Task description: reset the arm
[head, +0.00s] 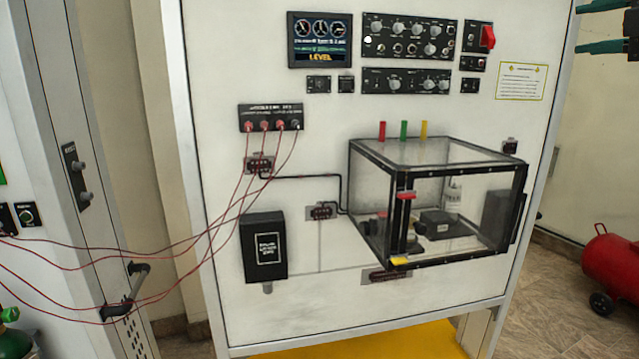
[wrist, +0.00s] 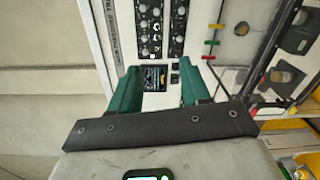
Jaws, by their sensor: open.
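My gripper (head: 600,27) shows at the top right corner of the head view, cut off by the frame edge. Its two teal fingers are apart, with nothing between them. In the wrist view, the gripper (wrist: 162,86) points toward the white trainer panel (wrist: 128,32), fingers spread on either side of the small level display. The rest of my arm is out of the head view. The gripper appears clear of the panel and touches nothing that I can see.
The trainer panel (head: 220,60) carries a level display (head: 320,40), knob modules (head: 410,38) and a clear box (head: 440,200). Red cables (head: 225,215) hang across to the left cabinet (head: 60,100). A red tank (head: 610,265) stands on the floor at right.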

